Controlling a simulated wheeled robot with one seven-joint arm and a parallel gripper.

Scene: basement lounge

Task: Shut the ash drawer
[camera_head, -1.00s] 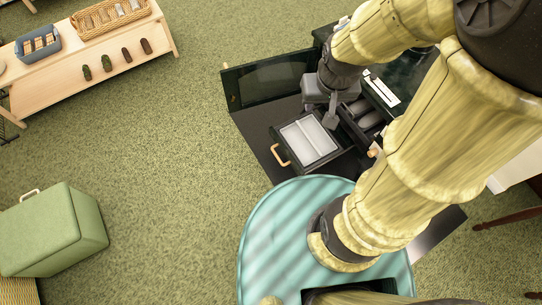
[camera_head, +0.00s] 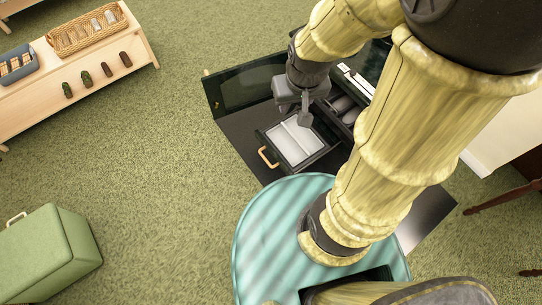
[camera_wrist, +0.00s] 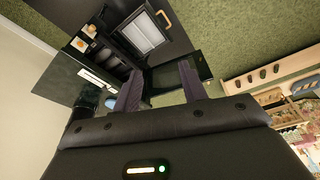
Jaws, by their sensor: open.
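The ash drawer (camera_head: 322,153) is a dark box with a pale grey, divided inside and a wooden handle (camera_head: 268,157) on its front. It is pulled out from the dark green stove (camera_head: 374,52), over a black floor plate. My gripper (camera_head: 305,115) is open and empty, above the drawer's rear part near the stove. In the wrist view the drawer (camera_wrist: 143,33) shows beyond my gripper's two fingers (camera_wrist: 160,85), with its handle (camera_wrist: 164,18) at the far side. I cannot tell whether a fingertip touches the drawer.
The stove's glass door (camera_head: 243,88) stands open left of the drawer. A black floor plate (camera_head: 240,132) lies beneath. A green box (camera_head: 48,250) sits on the carpet at lower left, and a wooden shelf (camera_head: 130,42) stands at upper left. The carpet between is clear.

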